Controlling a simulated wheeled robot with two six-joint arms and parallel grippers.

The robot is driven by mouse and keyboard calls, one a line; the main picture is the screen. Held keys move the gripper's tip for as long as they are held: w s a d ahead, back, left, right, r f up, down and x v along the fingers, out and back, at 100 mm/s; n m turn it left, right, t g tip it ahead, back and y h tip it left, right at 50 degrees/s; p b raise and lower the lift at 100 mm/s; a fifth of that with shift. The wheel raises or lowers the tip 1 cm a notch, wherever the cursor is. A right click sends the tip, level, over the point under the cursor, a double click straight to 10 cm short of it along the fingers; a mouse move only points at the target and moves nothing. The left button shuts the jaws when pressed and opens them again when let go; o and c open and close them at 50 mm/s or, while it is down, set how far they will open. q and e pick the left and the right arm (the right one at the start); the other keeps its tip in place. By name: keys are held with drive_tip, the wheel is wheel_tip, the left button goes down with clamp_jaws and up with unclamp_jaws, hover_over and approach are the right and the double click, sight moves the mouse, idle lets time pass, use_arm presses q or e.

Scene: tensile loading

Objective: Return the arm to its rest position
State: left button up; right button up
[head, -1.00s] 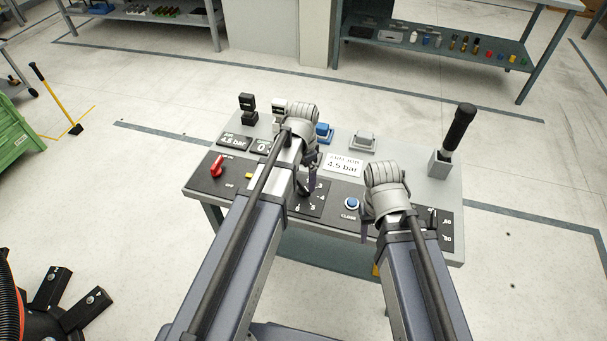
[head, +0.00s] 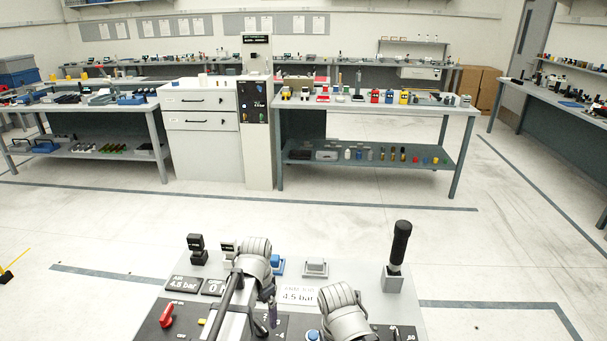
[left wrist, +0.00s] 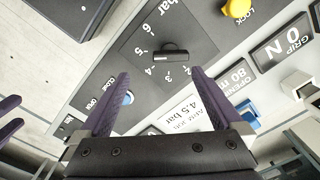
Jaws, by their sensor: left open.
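My left gripper (head: 268,308) hangs over the front half of the grey control console (head: 345,270). In the left wrist view its two purple fingers stand apart (left wrist: 160,85), with nothing between them. Past the fingertips lies a black dial knob (left wrist: 170,54) on a numbered bar scale, not gripped. A blue button (left wrist: 128,97) marked for open and close sits beside one finger. My right arm's wrist (head: 345,308) is over the console's right front; its fingers are largely hidden in the head view. Purple finger-like parts also show at the left edge of the wrist view.
A black-handled lever (head: 400,243) stands upright at the console's right rear. A red switch (head: 166,315) is at its left front. Open floor separates the console from the far workbench (head: 370,108) and white cabinet (head: 200,150).

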use_arm(q)
drive_tip(key=s+d+n, duration=0.2)
drive_tip(key=s+d, duration=0.2)
drive_tip(key=s, duration=0.2)
drive_tip(key=s+d+n+y, duration=0.1)
drive_tip(key=s+d+n, duration=0.1)
drive_tip(key=s+d, duration=0.3)
drive_tip(key=shift+s+n, duration=0.3)
drive_tip(key=shift+s, duration=0.85)
drive_tip(key=shift+r, duration=0.1)
drive_tip(key=shift+c, duration=0.2)
idle(2.1)
